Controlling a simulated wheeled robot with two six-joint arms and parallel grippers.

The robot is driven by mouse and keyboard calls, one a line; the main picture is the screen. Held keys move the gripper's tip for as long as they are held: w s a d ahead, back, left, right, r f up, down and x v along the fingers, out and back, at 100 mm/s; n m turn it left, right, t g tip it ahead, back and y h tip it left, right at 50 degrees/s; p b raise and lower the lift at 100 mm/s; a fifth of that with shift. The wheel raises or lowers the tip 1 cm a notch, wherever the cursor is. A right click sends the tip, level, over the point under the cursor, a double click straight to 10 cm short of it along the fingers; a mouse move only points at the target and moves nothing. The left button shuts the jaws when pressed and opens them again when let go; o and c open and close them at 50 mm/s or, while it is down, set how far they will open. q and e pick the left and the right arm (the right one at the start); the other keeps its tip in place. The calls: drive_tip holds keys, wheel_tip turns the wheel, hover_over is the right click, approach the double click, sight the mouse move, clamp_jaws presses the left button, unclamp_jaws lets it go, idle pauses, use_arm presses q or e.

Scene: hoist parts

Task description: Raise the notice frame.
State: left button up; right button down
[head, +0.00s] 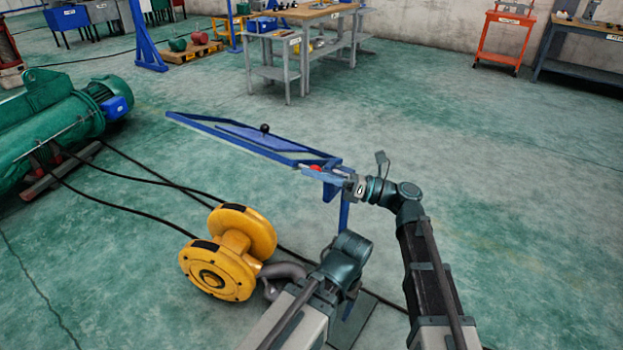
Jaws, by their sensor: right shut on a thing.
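The notice frame (235,136) is a long blue panel with a raised rim and a small black knob on it. It lies nearly flat, well above the floor, at the top of a blue post (344,214). My right gripper (338,178) is at the frame's near right end and is shut there. A small red part (313,168) shows just beyond its fingertips. The exact grip is too small to make out, but it appears to be on the frame's end. My left arm shows at the bottom centre; its gripper is not visible.
A yellow wheeled block (235,250) with a grey hook lies left of my arms. A green hoist motor (50,120) and black cables (150,178) are on the left. A workbench (300,45) and an orange cart (502,38) stand behind. The floor to the right is clear.

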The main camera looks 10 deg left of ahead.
drive_tip(key=shift+w+d+r+m+y+p, duration=0.2)
drive_tip(key=shift+w+r+m+p, duration=0.25)
drive_tip(key=shift+r, duration=0.35)
drive_tip(key=shift+w+d+r+m+y+p, duration=0.15)
drive_tip(key=shift+w+r+m+p, duration=0.25)
drive_tip(key=shift+r, duration=0.35)
drive_tip(key=shift+w+t, duration=0.15)
drive_tip(key=shift+t, duration=0.25)
drive_tip(key=c, duration=0.5)
unclamp_jaws()
drive_tip(key=b+v, duration=0.3)
drive_tip(key=v, duration=1.1)
drive_tip(key=shift+r, duration=0.15)
